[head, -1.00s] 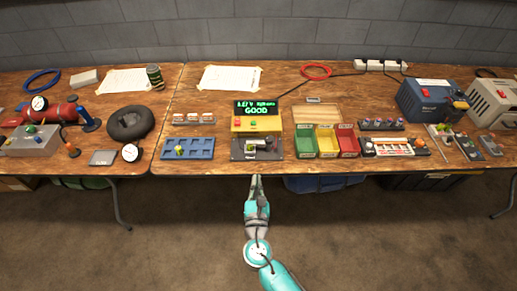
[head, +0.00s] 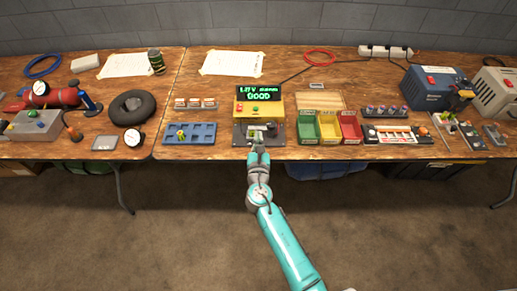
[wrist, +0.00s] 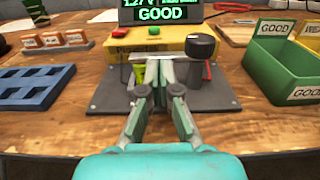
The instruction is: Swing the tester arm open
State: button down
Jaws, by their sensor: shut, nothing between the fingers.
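The tester is a yellow box (head: 268,106) with a red and a green button and a dark display (head: 259,92) reading GOOD in green; the display also shows in the wrist view (wrist: 160,12). A dark base plate (wrist: 105,97) lies in front of the box. My gripper (head: 258,148) is shut and empty at the plate's front. In the wrist view its fingers (wrist: 163,85) reach over the plate, left of the knob, and hide part of the fixture.
A blue slotted tray (head: 205,141) holding one small cell (head: 182,135) lies left of the tester. Green (head: 306,134), yellow and red bins stand close on its right, the green one labelled GOOD in the wrist view. Bare wood shows along the table's front edge.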

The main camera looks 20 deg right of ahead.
jog(key=shift+x, duration=0.8)
jog(key=m+h, duration=0.1)
jog(key=g+h, duration=0.1)
jog(key=shift+w+a+m+h, duration=0.15)
jog(key=shift+w+m+h, duration=0.15)
jog(key=shift+w+m, duration=0.1)
jog(key=shift+m+g+h, duration=0.6)
jog(key=shift+h, duration=0.2)
